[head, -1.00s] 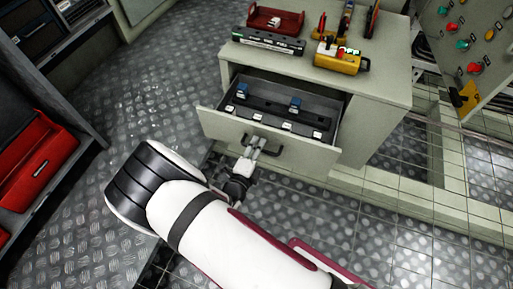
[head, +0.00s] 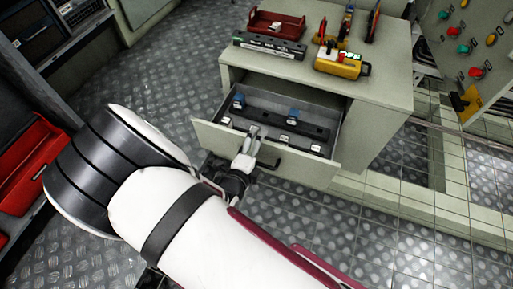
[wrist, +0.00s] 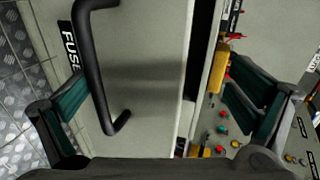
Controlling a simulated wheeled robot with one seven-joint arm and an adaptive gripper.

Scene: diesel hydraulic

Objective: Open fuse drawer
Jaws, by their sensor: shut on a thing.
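The fuse drawer (head: 262,151) stands pulled out of the beige cabinet, its inside showing a dark strip (head: 275,124) with small white and blue fuse parts. Its front carries a black handle (head: 277,160), which also shows in the wrist view (wrist: 90,56) beside a "FUSE" label (wrist: 70,45). My gripper (head: 250,141) is at the left part of the handle. In the wrist view my gripper (wrist: 155,100) has its fingers well apart, the left one at the handle and the right one past the drawer front's edge.
On the cabinet top (head: 384,88) are a red tray (head: 277,22), a black strip (head: 270,45), a yellow device (head: 340,65) and tools. A panel with coloured buttons (head: 475,45) stands at the right. A red bin (head: 35,150) is at the left. Metal floor surrounds the cabinet.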

